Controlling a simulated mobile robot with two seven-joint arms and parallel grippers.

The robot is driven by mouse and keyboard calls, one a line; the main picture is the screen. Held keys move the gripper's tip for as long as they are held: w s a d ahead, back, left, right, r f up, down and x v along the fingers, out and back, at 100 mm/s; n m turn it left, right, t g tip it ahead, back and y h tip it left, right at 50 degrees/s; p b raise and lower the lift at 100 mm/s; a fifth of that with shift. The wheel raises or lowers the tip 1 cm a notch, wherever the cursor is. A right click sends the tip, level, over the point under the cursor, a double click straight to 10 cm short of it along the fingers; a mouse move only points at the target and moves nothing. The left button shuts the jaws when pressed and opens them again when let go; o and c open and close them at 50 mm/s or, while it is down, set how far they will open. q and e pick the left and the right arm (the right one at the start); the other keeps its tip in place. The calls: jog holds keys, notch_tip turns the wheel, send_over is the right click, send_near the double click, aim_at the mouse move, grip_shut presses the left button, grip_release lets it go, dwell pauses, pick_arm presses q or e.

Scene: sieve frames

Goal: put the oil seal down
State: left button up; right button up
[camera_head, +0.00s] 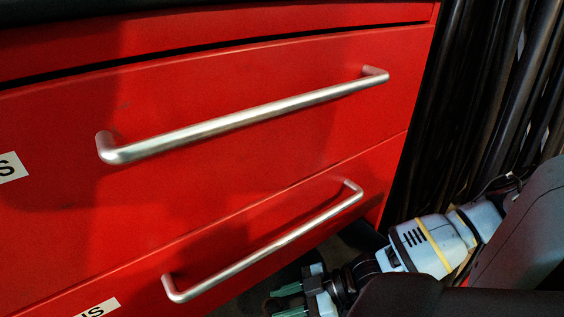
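My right gripper (285,301) is at the bottom edge, low in front of the red cabinet and just right of the lower handle. Its two pale green fingers point left, with a gap between them. A small dark rounded shape shows at the fingertips; I cannot tell whether it is the oil seal or whether the fingers are closed on it. The frame's lower edge cuts off part of the gripper. My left gripper is not in view. No oil seal can be made out clearly elsewhere.
A red drawer cabinet (260,70) fills the left and middle. Its drawers have an upper metal bar handle (245,117) and a lower one (265,248), both sticking out. Dark vertical pipes or hoses (490,90) stand at the right. No clear tabletop shows.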

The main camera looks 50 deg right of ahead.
jog(key=shift+r, duration=0.1)
jog(key=shift+f, duration=0.45)
